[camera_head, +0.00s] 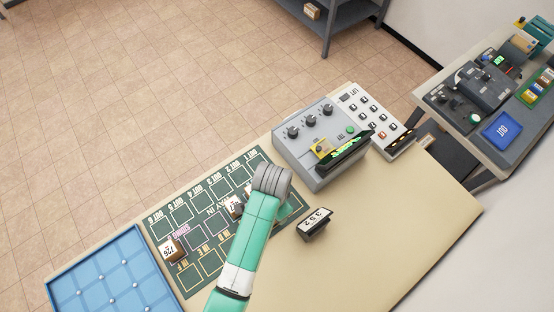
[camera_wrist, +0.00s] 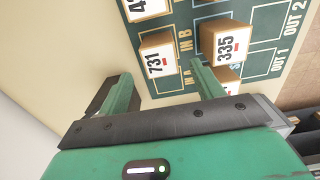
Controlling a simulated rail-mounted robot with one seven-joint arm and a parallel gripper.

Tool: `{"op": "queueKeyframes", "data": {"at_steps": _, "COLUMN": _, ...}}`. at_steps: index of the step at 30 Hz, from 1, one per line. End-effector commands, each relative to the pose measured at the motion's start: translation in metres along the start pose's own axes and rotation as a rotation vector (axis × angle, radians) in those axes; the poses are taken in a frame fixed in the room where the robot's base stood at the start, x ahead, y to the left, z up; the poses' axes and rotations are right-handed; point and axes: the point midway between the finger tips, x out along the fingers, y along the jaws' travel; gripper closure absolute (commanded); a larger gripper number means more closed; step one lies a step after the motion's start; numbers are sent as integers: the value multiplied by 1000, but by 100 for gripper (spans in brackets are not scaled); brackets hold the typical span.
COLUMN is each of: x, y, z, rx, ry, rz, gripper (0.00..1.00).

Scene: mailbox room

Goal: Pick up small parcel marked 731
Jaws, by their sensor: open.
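The small parcel marked 731 (camera_wrist: 157,59) is a brown box with a white label, seen in the wrist view on the green mat (camera_wrist: 180,20) by the IN A and IN B marks. My gripper (camera_wrist: 162,88) is open, with its two green fingers apart. The parcel lies just beyond the fingertips, between their lines, and nothing is held. In the head view my arm and wrist cover part of the mat and hide the 731 parcel or its label from clear sight.
The parcel marked 335 (camera_wrist: 222,40) stands close to the right of 731. Another brown box (camera_wrist: 228,76) is partly behind my right finger.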

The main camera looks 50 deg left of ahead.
Motion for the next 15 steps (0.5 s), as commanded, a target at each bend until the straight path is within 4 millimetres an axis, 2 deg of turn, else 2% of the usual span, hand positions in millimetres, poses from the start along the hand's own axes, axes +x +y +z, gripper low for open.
{"op": "queueKeyframes", "data": {"at_steps": 3, "x": 17, "y": 0, "z": 0, "rx": 0, "ry": 0, "rz": 0, "gripper": 34}}
{"op": "queueKeyframes", "data": {"at_steps": 7, "x": 22, "y": 0, "z": 1, "rx": 0, "ry": 0, "rz": 0, "gripper": 34}}
{"op": "queueKeyframes", "data": {"at_steps": 15, "x": 66, "y": -1, "z": 7, "rx": 0, "ry": 2, "rz": -1, "gripper": 34}}
